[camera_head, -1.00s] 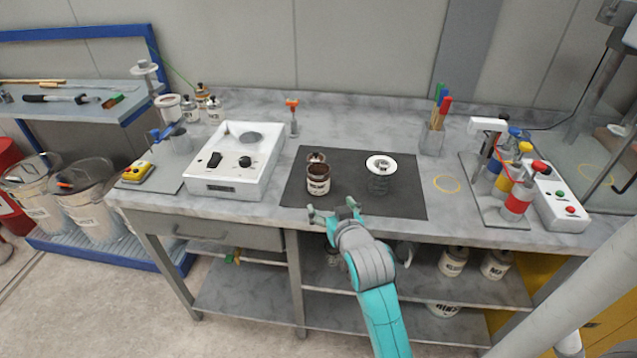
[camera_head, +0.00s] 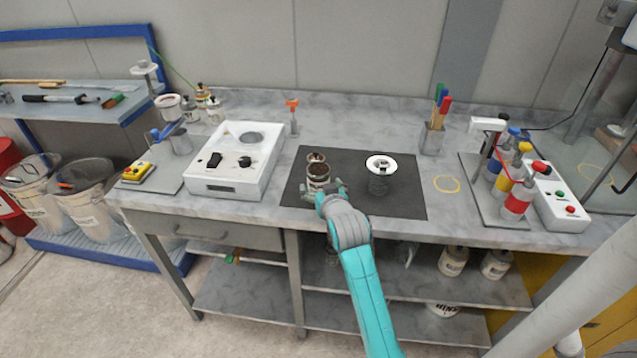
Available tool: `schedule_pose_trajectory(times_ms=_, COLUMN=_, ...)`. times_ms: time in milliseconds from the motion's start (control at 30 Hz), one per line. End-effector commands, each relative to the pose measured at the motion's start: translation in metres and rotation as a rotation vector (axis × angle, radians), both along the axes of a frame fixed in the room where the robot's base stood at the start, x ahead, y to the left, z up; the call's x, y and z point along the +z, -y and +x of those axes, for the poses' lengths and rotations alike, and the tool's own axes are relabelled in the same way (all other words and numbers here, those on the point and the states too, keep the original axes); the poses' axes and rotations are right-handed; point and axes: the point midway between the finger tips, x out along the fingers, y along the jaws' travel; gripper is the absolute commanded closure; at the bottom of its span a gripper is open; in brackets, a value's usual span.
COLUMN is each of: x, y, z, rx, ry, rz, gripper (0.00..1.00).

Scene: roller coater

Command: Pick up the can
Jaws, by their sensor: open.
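The can (camera_head: 317,172) stands upright on the dark mat (camera_head: 407,204) on the workbench. It is white with a dark open top, and its lower part is partly hidden by my gripper. My gripper (camera_head: 324,190) is open at the near side of the can, its fingers spread low around or beside it. I cannot tell whether the fingers touch the can.
A stand with a white round top (camera_head: 381,163) is right of the can on the mat. A white scale-like device (camera_head: 238,165) is to the left. A cup of coloured-handled tools (camera_head: 432,138) and a bottle rack (camera_head: 480,200) stand right. The bench's front edge lies under my arm.

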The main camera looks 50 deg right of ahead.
Motion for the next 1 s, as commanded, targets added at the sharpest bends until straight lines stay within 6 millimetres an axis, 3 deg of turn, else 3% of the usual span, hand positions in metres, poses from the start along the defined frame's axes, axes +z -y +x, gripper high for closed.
schedule_pose_trajectory(times_ms=367, x=-0.0031, y=0.0057, z=0.0091, rx=0.000, ry=0.001, rz=-0.001, gripper=0.11)
schedule_pose_trajectory(times_ms=633, x=-0.0031, y=0.0056, z=0.0090, rx=0.000, ry=0.001, rz=-0.001, gripper=0.78)
schedule_pose_trajectory(times_ms=1000, x=0.0048, y=0.0058, z=0.0094, rx=0.000, ry=0.003, rz=-0.001, gripper=0.81)
